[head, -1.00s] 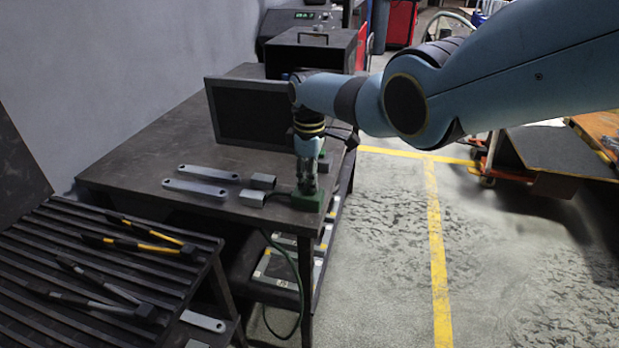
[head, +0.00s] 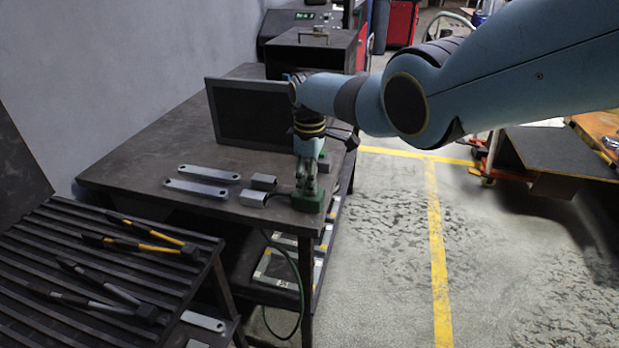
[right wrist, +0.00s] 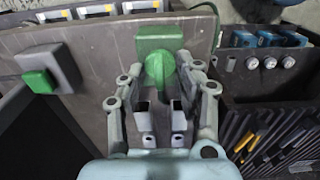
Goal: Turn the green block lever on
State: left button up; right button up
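The green block (head: 308,201) sits on the front right corner of the dark table. In the right wrist view, the green block (right wrist: 160,31) carries a rounded green lever (right wrist: 160,69). My right gripper (head: 307,187) points down right over the block. In the right wrist view, the fingers of my right gripper (right wrist: 159,68) stand on either side of the lever, spread apart. I cannot tell whether either finger touches it. In the head view the gripper hides most of the lever. My left gripper is not in view.
On the table (head: 130,168) lie two flat grey bars (head: 195,188) and small grey blocks (head: 252,198). A dark upright panel (head: 250,112) stands behind. A grey box with a green button (right wrist: 40,81) is near the gripper. A slatted rack (head: 60,225) holds several tools at the front left.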

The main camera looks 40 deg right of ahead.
jog(key=shift+r, duration=0.1)
notch_tip(320, 180, up, 12)
dwell(0.5)
